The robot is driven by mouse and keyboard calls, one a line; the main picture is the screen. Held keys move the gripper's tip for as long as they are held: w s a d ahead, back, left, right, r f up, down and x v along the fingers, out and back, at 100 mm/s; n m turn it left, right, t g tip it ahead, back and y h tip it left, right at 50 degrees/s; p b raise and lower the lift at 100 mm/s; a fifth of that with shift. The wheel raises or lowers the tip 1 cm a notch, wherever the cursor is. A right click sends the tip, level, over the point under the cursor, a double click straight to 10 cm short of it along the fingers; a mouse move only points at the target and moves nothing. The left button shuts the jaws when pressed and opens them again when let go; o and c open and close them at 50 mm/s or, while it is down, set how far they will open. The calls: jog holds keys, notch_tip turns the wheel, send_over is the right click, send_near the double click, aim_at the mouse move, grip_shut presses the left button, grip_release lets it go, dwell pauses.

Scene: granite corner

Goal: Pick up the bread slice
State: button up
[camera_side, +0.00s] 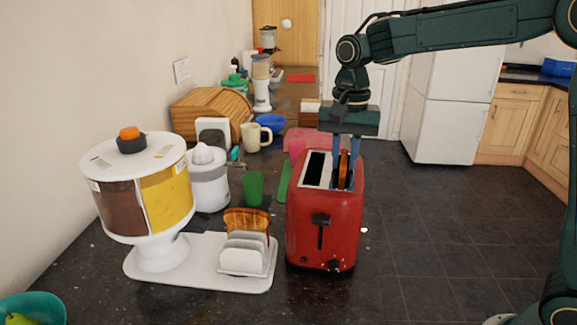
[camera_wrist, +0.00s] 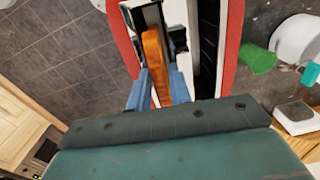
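The bread slice (camera_side: 344,170) is brown and toasted. It stands upright in the right slot of the red toaster (camera_side: 322,230), with its upper part above the slot. My gripper (camera_side: 345,160) points straight down over that slot, with its blue fingers on either side of the slice. In the wrist view, the slice (camera_wrist: 155,52) runs between the two fingers of my gripper (camera_wrist: 161,88). Whether the fingers press on it cannot be made out. The toaster's left slot looks empty and dark.
Left of the toaster, a white rack (camera_side: 243,256) holds more toast (camera_side: 246,221), beside a cereal dispenser (camera_side: 150,200). A green cup (camera_side: 252,189), cream mug (camera_side: 256,136), blue bowl (camera_side: 270,123) and wooden bread bin (camera_side: 212,108) stand behind. The space above the toaster is taken by my arm.

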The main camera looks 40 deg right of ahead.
grip_shut()
jog(key=shift+r, duration=0.15)
notch_tip(320, 180, up, 20)
dwell(1.9)
dwell(0.6)
